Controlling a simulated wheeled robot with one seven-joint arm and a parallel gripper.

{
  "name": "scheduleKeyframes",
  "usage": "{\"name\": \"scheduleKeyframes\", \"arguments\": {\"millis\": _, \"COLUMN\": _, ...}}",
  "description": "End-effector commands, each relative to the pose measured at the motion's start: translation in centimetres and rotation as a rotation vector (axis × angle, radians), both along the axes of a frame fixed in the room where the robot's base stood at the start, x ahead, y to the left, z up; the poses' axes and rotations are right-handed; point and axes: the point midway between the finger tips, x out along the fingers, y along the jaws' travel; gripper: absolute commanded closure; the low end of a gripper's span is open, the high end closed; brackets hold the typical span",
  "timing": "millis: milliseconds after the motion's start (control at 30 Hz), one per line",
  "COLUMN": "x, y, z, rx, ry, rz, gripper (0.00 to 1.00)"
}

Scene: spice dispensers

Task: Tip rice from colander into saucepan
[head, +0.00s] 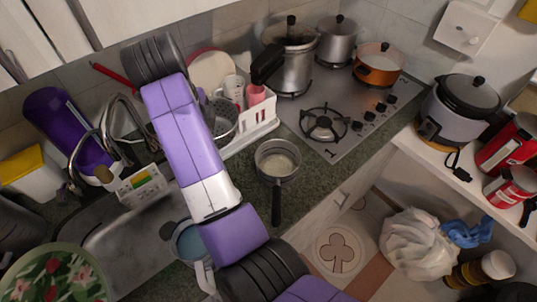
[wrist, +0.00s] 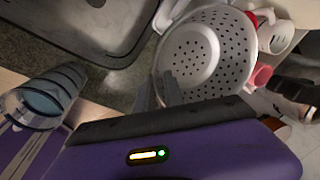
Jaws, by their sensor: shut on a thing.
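The colander (wrist: 205,50) is a pale grey metal bowl full of small holes, with a loop handle at its upper left in the wrist view. In the head view, part of the colander (head: 225,118) shows to the right of my purple arm, by the dish rack. My gripper (wrist: 160,92) is shut on the colander's rim, one finger on each side of it; in the head view my arm hides it. I see no rice in the visible part of the colander. The saucepan (head: 278,158) stands on the counter, with a pale inside and its black handle pointing toward the bottom.
A white dish rack (head: 262,127) with a pink cup and a measuring jug stands behind the saucepan. The stove (head: 345,118) with several pots is at the upper right. The sink (wrist: 85,25) lies beside the colander. A blue-tinted clear vessel (head: 187,241) stands near the front.

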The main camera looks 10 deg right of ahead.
Motion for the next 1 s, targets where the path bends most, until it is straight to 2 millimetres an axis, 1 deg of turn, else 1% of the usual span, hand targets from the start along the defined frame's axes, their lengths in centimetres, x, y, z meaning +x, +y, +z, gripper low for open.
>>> {"name": "scheduleKeyframes", "arguments": {"millis": 167, "x": 0.2, "y": -0.4, "z": 0.4, "rx": -0.014, "ry": 0.001, "rz": -0.001, "gripper": 1.00}}
{"name": "scheduleKeyframes", "arguments": {"millis": 600, "x": 0.1, "y": -0.4, "z": 4.7, "rx": -0.015, "ry": 0.003, "rz": 0.000, "gripper": 1.00}}
{"name": "scheduleKeyframes", "arguments": {"millis": 733, "x": 0.1, "y": -0.5, "z": 5.1, "rx": -0.017, "ry": 0.005, "rz": -0.001, "gripper": 1.00}}
{"name": "scheduleKeyframes", "arguments": {"millis": 1000, "x": 0.1, "y": -0.5, "z": 5.1, "rx": -0.018, "ry": 0.005, "rz": -0.001, "gripper": 1.00}}
